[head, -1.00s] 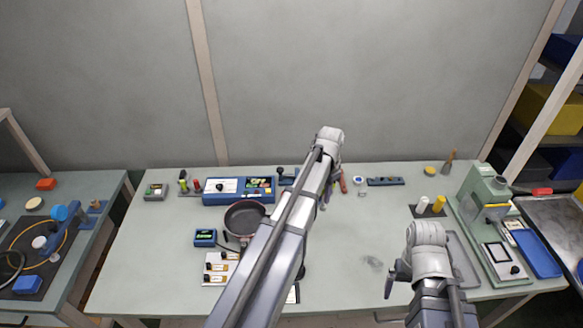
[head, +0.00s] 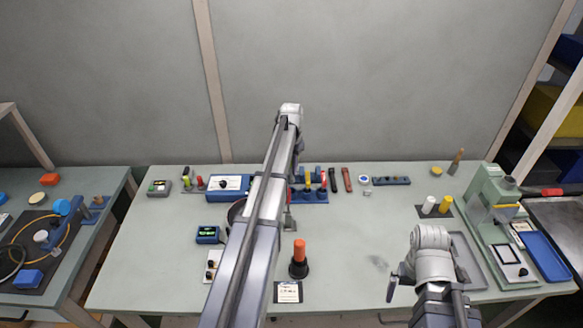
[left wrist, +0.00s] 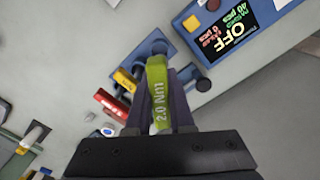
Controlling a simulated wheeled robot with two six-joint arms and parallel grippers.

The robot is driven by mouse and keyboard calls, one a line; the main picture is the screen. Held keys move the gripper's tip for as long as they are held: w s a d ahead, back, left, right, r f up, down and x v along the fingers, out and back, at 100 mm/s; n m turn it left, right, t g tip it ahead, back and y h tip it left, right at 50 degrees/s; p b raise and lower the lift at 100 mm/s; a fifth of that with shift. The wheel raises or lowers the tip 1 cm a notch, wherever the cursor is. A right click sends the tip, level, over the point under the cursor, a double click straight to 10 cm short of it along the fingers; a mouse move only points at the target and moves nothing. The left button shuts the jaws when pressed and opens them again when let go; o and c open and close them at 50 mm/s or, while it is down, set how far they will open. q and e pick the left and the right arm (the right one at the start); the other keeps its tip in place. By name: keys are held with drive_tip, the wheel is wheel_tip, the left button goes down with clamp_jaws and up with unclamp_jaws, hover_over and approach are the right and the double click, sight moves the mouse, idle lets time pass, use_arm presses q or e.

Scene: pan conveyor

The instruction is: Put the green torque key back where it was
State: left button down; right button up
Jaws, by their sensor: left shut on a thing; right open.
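The green torque key (left wrist: 158,95), marked "2.0 Nm", is held between the fingers of my left gripper (left wrist: 165,85). In the head view my left gripper (head: 290,222) is over the table in front of the blue key rack (head: 312,197); I cannot make out the green key there. The rack also shows in the left wrist view (left wrist: 146,52), with a yellow-handled key (left wrist: 124,80) and dark knobs. The held key overlaps the rack in that view; I cannot tell whether they touch. My right gripper (head: 392,288) is open and empty at the front right.
A blue control box (head: 228,187) stands left of the rack. Red and dark handles (head: 347,180) lie to its right. My left arm mostly hides the pan (head: 236,212). The table's middle right is clear.

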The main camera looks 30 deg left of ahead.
sight(292, 177)
use_arm(q)
drive_tip(key=shift+f+b, duration=2)
drive_tip(key=shift+f, duration=0.1)
drive_tip(key=shift+f+b, duration=2.25)
drive_tip(key=c, duration=0.7)
unclamp_jaws()
drive_tip(key=shift+r, duration=0.1)
drive_tip(key=shift+r, duration=0.1)
wheel_tip(292, 177, up, 8)
drive_tip(key=p, duration=0.8)
drive_tip(key=shift+f, duration=0.2)
